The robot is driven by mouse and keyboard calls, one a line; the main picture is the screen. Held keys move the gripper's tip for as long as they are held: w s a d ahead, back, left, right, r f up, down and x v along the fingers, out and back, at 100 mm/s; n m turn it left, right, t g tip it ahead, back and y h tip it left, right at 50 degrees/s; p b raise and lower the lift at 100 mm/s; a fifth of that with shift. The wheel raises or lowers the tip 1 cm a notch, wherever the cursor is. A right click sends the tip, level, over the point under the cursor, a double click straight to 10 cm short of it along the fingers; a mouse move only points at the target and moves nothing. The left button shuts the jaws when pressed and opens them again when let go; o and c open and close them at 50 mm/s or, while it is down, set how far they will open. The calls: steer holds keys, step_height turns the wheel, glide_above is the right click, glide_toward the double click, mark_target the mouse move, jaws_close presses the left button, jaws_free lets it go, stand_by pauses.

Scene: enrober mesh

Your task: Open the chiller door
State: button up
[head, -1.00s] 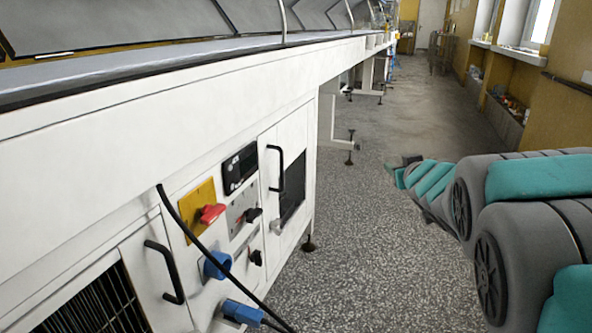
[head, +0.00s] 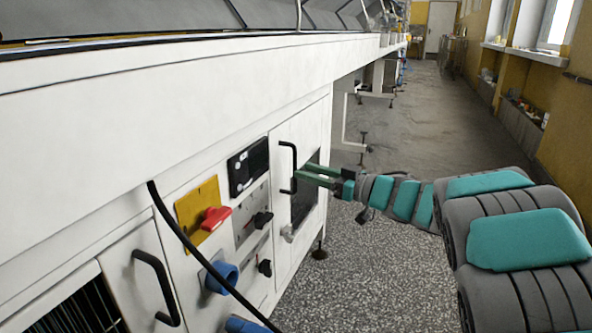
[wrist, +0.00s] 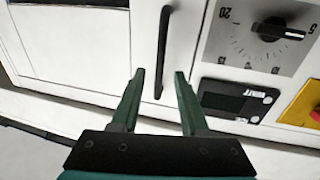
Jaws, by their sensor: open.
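The white chiller door (head: 312,128) with a dark window is on the right end of the cabinet in the head view, and it looks shut. Its black bar handle (head: 294,165) also shows in the wrist view (wrist: 164,45), standing upright in the picture. My gripper (head: 302,174) is open and empty, its green fingers pointing at the handle. In the wrist view the fingertips (wrist: 160,74) lie on either side of the handle's lower part in the picture. I cannot tell whether the handle is fully between them in depth; no contact shows.
Beside the door are a dark display (head: 248,166), a red switch (head: 215,217) on a yellow plate, black knobs and a blue socket (head: 221,277). A black cable (head: 203,258) hangs in front. Another handled door (head: 155,285) is at lower left. Speckled floor (head: 370,270) to the right is clear.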

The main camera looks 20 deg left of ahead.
mark_target(295, 189)
steer(key=shift+b+x, duration=0.3)
steer(key=shift+x, duration=2.1)
jaws_close()
